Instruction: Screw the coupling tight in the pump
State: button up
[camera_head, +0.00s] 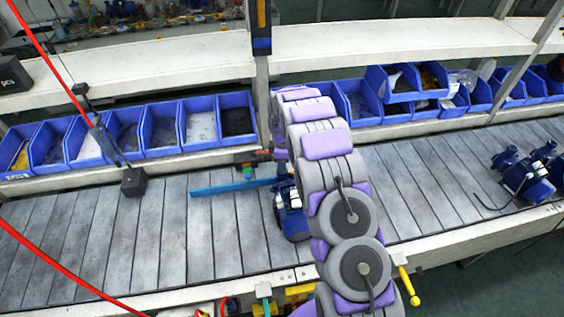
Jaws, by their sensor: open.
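A blue pump (292,212) stands on the grey slatted conveyor near the middle of the view, largely hidden behind my grey and purple arm. A blue bar lies level beside it on the left (232,187). I cannot make out the coupling; the arm covers much of the pump. My arm rises from the bottom of the view and bends over beyond the pump. Its gripper is hidden behind the arm, so its place relative to the pump does not show.
More blue pumps (527,174) stand on the conveyor (90,245) at the right. Blue bins (161,128) line its far side under a white shelf (150,66). A dark block on a pole (133,181) stands at the left. Red cables cross the left side.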

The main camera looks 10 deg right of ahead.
jog(key=shift+n, duration=1.7)
jog(key=shift+n, duration=0.7)
jog(key=shift+n+p, duration=0.3)
jog(key=shift+n, duration=0.7)
jog(key=n, duration=0.3)
jog(key=shift+c, duration=0.4)
